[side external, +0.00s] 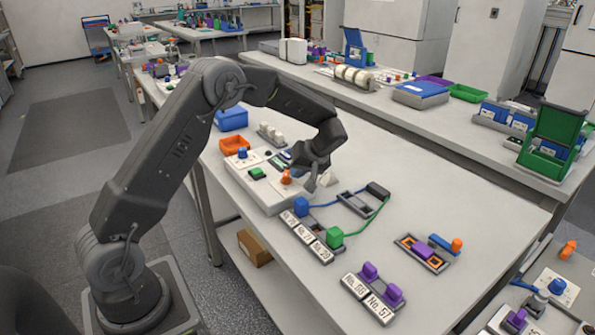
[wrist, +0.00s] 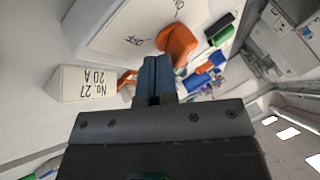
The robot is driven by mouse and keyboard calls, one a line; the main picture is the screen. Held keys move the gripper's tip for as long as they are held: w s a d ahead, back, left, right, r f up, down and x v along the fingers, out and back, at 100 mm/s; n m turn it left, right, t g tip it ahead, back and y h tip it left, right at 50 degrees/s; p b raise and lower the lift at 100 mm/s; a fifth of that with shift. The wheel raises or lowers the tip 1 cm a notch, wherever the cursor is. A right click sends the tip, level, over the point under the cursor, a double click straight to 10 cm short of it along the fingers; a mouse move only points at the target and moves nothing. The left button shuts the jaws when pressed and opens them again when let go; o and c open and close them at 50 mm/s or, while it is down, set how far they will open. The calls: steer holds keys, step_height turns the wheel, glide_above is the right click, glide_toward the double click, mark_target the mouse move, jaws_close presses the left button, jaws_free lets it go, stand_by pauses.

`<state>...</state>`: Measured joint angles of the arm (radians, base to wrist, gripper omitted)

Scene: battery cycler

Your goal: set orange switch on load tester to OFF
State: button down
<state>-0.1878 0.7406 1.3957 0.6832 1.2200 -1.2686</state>
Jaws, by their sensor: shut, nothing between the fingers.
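The load tester (side external: 285,203) is a pale box on the near bench with controls on its top. Its orange switch (side external: 287,177) is at the box's right part. In the wrist view the orange switch (wrist: 177,42) lies just beyond my fingertips, with an OFF-like marking to its left and another marking above it. Its exact setting is hard to tell. My gripper (side external: 312,180) is just right of the switch in the side view. In the wrist view my gripper (wrist: 155,62) has its fingers together, with nothing held. It looks close to the switch; contact cannot be told.
The tester also carries a blue knob (side external: 242,153) and a green button (side external: 257,173). A white label block (wrist: 85,86) reading No. 27, 20 A stands beside the tester. Battery holders with blue (side external: 301,207) and green (side external: 334,237) connectors and cables lie in front.

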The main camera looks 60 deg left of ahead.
steer(key=shift+a, duration=0.1)
steer(key=n+g, duration=0.1)
steer(key=a+n+g+h, duration=0.1)
steer(key=n, duration=0.1)
steer(key=shift+w, duration=0.15)
steer(key=n+h, duration=0.1)
steer(key=n, duration=0.1)
steer(key=n+g+h, duration=0.1)
steer(key=n, duration=0.1)
steer(key=shift+a+g, duration=0.3)
steer(key=shift+a, duration=0.45)
steer(key=shift+s+d, duration=0.1)
steer(key=shift+s, duration=0.1)
stand_by(0.9)
